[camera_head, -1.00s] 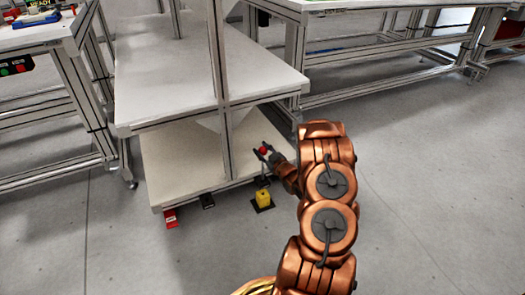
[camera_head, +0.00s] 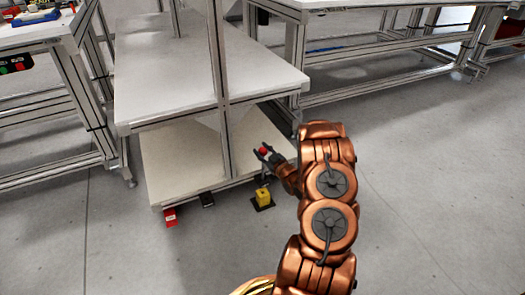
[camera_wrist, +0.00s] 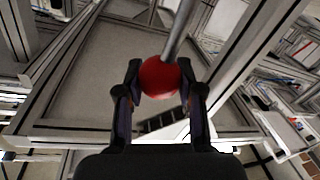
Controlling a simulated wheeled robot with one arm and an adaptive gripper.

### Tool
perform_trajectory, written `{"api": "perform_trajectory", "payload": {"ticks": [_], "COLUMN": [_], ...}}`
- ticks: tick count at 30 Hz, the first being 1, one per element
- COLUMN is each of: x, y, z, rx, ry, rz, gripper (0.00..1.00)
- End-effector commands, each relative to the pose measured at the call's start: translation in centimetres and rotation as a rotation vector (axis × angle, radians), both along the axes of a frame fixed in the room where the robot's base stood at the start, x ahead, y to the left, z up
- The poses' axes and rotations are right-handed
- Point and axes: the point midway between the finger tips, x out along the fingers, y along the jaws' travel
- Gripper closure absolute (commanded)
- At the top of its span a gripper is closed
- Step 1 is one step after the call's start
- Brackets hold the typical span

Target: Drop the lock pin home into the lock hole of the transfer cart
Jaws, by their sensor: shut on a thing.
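The lock pin shows a red ball knob (camera_head: 263,151) in the head view, with a grey shaft below it. In the wrist view the red knob (camera_wrist: 160,77) sits between the fingertips and the grey metal shaft (camera_wrist: 180,32) runs up from it. My gripper (camera_head: 268,155) is shut on the knob, and it also shows in the wrist view (camera_wrist: 160,88). The pin is over a yellow block (camera_head: 263,195) on a black floor plate, at the front edge of the transfer cart (camera_head: 185,178). The lock hole and the pin's lower tip cannot be made out.
A red pedal-like piece (camera_head: 169,216) and a black piece (camera_head: 207,200) stick out under the cart's front edge. A cart post (camera_head: 225,140) rises just left of my gripper. Workbenches stand left and behind. The floor at the right is clear.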

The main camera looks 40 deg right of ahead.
Motion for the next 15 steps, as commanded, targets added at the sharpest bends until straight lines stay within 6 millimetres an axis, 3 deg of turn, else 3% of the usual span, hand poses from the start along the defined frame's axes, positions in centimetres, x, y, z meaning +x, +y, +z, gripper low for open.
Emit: {"api": "perform_trajectory", "payload": {"ticks": [15], "x": [-0.01], "y": [-0.01], "z": [-1.07], "rx": [0.0], "ry": [0.0], "rz": [0.0], "gripper": [1.0]}}
